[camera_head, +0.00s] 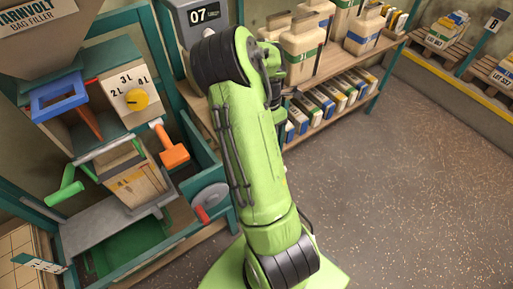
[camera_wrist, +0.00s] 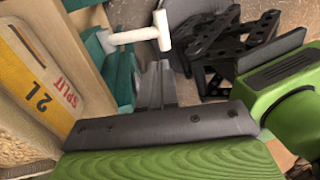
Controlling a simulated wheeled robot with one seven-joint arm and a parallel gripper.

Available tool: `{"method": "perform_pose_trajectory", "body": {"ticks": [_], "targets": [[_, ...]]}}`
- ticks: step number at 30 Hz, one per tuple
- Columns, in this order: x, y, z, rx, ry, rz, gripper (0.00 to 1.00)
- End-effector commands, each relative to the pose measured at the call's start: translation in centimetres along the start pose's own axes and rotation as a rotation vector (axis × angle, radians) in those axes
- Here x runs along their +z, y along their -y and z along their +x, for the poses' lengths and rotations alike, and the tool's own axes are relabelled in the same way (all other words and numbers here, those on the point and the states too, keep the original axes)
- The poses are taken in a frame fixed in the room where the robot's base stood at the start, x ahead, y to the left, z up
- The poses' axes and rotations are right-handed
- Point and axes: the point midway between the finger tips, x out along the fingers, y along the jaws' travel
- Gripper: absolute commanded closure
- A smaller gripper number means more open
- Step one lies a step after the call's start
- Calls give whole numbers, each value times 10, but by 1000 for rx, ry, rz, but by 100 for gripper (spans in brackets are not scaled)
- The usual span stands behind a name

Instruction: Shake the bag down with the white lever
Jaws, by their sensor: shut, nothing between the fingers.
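The white lever (camera_wrist: 128,37) is T-shaped, with a white crossbar grip (camera_wrist: 162,30), and sticks out from a teal post in the wrist view. The bag (camera_wrist: 45,85), tan with a yellow 2L SPLIT label, is at the left of the wrist view. In the head view, the bag (camera_head: 137,186) stands under the filler, partly hidden by bars. My arm hides my gripper there.
A yellow dial (camera_head: 137,99) is above the bag. Shelves (camera_head: 345,62) of containers stand behind. The floor at right is clear.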

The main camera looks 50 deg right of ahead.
Motion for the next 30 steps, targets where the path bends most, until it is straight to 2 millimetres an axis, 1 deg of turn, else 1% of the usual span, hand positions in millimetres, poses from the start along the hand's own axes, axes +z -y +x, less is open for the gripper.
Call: {"method": "perform_pose_trajectory", "body": {"ticks": [8,11,14,21,27,30], "targets": [[1,0,0,-2,1,-7,100],[1,0,5,-3,0,-6,100],[1,0,20,-5,0,-5,100],[1,0,74,-6,-1,-4,100],[1,1,116,-5,0,-4,100],[1,0,131,-4,1,-5,100]]}}
